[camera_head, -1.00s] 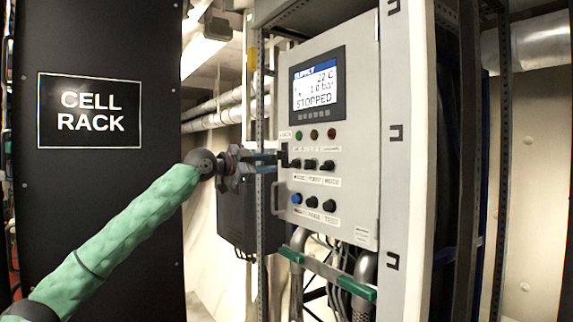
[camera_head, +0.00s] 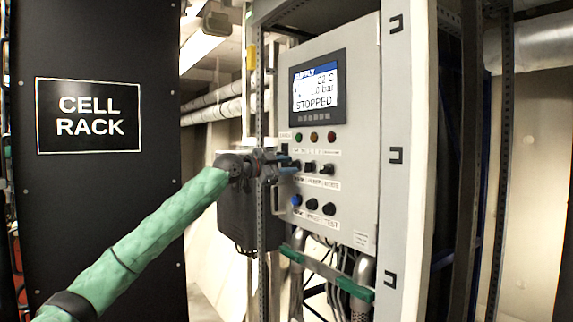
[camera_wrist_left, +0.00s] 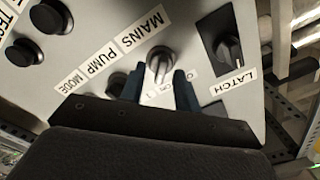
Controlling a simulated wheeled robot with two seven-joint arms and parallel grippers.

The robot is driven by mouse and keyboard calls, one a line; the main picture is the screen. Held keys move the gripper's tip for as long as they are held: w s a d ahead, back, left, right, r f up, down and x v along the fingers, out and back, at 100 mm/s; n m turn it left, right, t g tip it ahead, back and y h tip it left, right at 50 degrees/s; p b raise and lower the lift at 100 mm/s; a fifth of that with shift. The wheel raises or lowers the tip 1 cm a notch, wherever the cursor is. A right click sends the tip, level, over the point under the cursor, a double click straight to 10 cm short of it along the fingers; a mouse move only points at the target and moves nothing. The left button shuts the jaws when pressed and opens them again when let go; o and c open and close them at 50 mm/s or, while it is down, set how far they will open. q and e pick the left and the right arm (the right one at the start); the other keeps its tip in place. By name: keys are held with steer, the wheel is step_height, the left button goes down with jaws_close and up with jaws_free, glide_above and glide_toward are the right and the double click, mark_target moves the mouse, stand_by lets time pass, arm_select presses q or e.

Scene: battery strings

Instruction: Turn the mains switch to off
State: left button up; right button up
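The mains switch (camera_wrist_left: 159,64) is a dark round knob with a lighter grip bar, beside the MAINS label (camera_wrist_left: 143,29) in the left wrist view. My left gripper (camera_wrist_left: 160,80) is open; its two blue fingers stand apart, one on each side of the lower part of the knob. I cannot tell whether they touch it. Position marks below the knob are partly visible between the fingers. In the head view, my left gripper (camera_head: 291,165) reaches the left edge of the grey control panel (camera_head: 350,120) and largely covers the mains switch. My right gripper is not in view.
The latch switch (camera_wrist_left: 228,50) is close on the right in the wrist view. The pump knob (camera_wrist_left: 117,82) is close on the left, partly behind a finger. The panel screen (camera_head: 317,85) reads STOPPED. A rack post (camera_head: 260,200) stands beside my wrist.

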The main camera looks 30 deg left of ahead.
arm_select(q)
steer(key=c, duration=0.6)
jaws_close()
